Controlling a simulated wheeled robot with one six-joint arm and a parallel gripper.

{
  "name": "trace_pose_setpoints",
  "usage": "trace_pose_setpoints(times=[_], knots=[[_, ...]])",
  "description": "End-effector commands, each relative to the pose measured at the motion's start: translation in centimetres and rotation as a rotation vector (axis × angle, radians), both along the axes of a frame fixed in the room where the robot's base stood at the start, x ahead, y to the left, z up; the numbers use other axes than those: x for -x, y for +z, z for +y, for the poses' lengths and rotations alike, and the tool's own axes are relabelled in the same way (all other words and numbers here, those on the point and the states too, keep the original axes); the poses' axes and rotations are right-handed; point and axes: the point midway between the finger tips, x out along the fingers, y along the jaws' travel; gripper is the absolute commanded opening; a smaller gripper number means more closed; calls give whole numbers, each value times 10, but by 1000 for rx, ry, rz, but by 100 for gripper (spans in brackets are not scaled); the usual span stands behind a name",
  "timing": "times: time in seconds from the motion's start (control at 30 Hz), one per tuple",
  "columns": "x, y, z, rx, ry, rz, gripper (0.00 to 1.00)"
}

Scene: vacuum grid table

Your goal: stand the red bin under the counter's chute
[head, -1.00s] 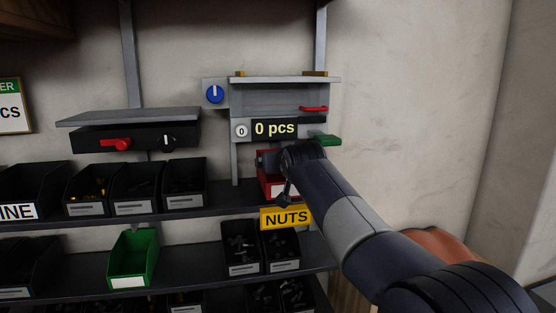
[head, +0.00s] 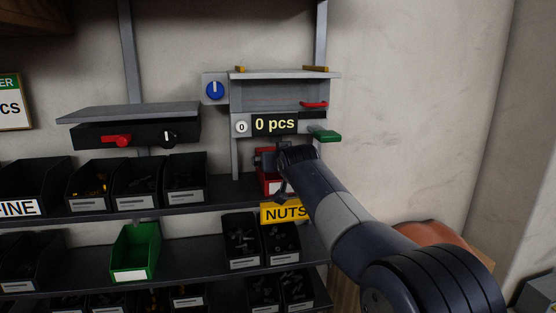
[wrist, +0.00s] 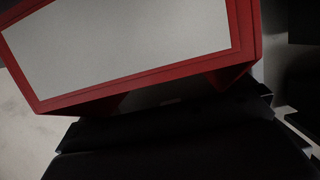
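The red bin (head: 269,186) with a white label stands at the upper shelf, below the counter (head: 274,125) that shows "0 pcs". Much of it is hidden behind my arm. My gripper (head: 268,158) is at the bin, under the counter; its fingers are mostly hidden. In the wrist view, the bin's red-rimmed white label (wrist: 120,42) fills the upper part and looks tilted, close to my dark gripper body. I cannot see whether the fingers close on the bin. The chute's mouth cannot be made out clearly.
Dark bins (head: 137,184) line the upper shelf at left. A green bin (head: 134,252) and dark bins of parts stand on the lower shelf. A yellow NUTS sign (head: 284,214) hangs at the shelf edge. A green lever (head: 326,136) juts out right of the counter.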

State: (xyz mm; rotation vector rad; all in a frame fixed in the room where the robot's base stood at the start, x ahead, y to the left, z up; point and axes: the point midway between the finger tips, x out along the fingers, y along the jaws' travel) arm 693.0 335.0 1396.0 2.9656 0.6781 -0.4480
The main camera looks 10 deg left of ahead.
Motion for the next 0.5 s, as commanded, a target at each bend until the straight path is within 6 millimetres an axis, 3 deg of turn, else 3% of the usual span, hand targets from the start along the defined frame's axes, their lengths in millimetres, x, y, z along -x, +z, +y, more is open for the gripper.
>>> trace_pose_setpoints(times=[0.27,0.5], knots=[[6,4,-3,0,0,-1,100],[39,14,-18,-2,1,-3,100]])
